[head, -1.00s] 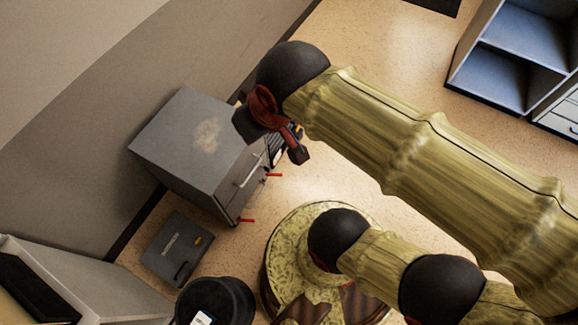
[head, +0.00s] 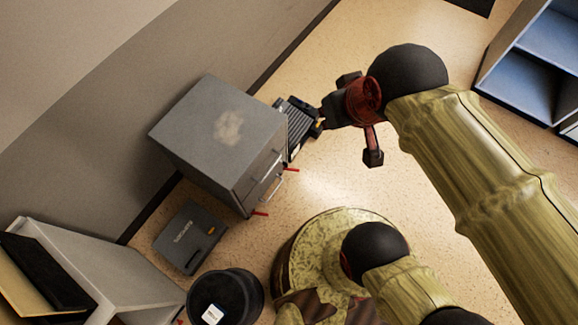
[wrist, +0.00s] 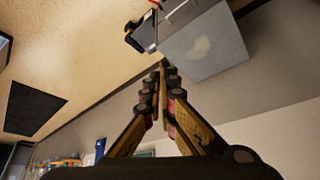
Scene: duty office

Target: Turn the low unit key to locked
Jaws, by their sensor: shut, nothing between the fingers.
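The low unit is a grey cabinet (head: 225,135) against the wall, with a pale worn patch on top. It also shows in the wrist view (wrist: 205,45). Two small red pieces stick out from its front, an upper one (head: 290,170) and a lower one (head: 261,213). I cannot tell which is the key or how it is turned. A red piece also shows at the top edge of the wrist view (wrist: 152,4). My gripper (head: 319,124) is right of the cabinet, apart from the red pieces. Its fingers (wrist: 163,66) are shut and empty.
A black ridged object (head: 298,122) stands beside the cabinet, close to my gripper. A metal handle (head: 274,188) is on the cabinet front. A dark grey case (head: 190,237) and a black bin (head: 225,298) are below. Open floor (head: 335,185) lies right of the cabinet.

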